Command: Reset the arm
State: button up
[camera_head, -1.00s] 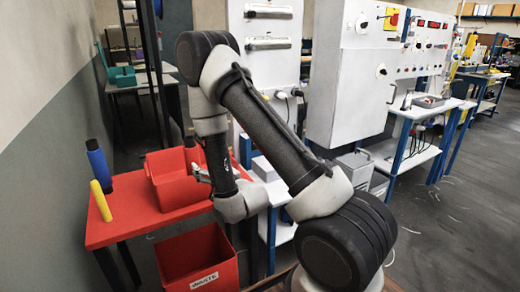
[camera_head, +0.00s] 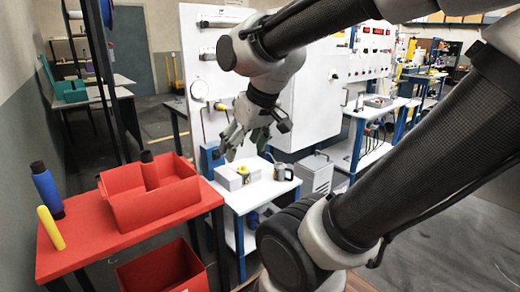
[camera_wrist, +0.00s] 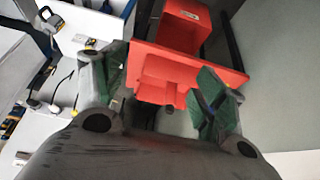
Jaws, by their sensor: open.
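My gripper (camera_head: 238,142) is raised over the white side table (camera_head: 262,188), to the right of the red table (camera_head: 85,235). In the wrist view my gripper (camera_wrist: 160,85) shows its two green-padded fingers spread wide apart with nothing between them. My arm bends across the right half of the head view.
A red waste box (camera_head: 160,270) is below. A white machine panel (camera_head: 308,110) rises behind.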

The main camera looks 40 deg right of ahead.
jog(key=shift+g, duration=0.6)
jog(key=s, duration=0.5)
jog(key=shift+s+d+r, duration=0.25)
